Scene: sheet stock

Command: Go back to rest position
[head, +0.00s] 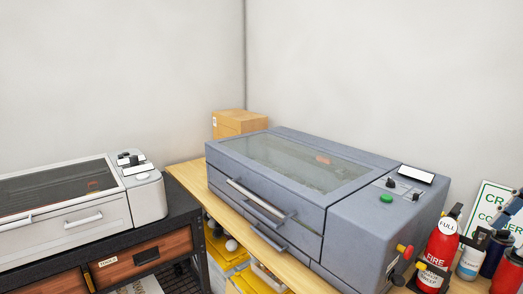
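Neither of my grippers shows in the head view, and no part of my arms is visible. The view holds a large blue-grey machine (265,210) with a glass lid, which is shut, on a wooden bench (187,175). A white machine (100,238) with a dark window stands on a black-topped bench at the left. Whether my grippers hold anything is hidden.
A cardboard box (238,122) stands behind the blue-grey machine. A red fire extinguisher (440,246) and several bottles crowd the right side. Yellow bins (222,252) sit under the wooden bench. Wooden drawers (147,257) are under the black bench. The walls above are bare.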

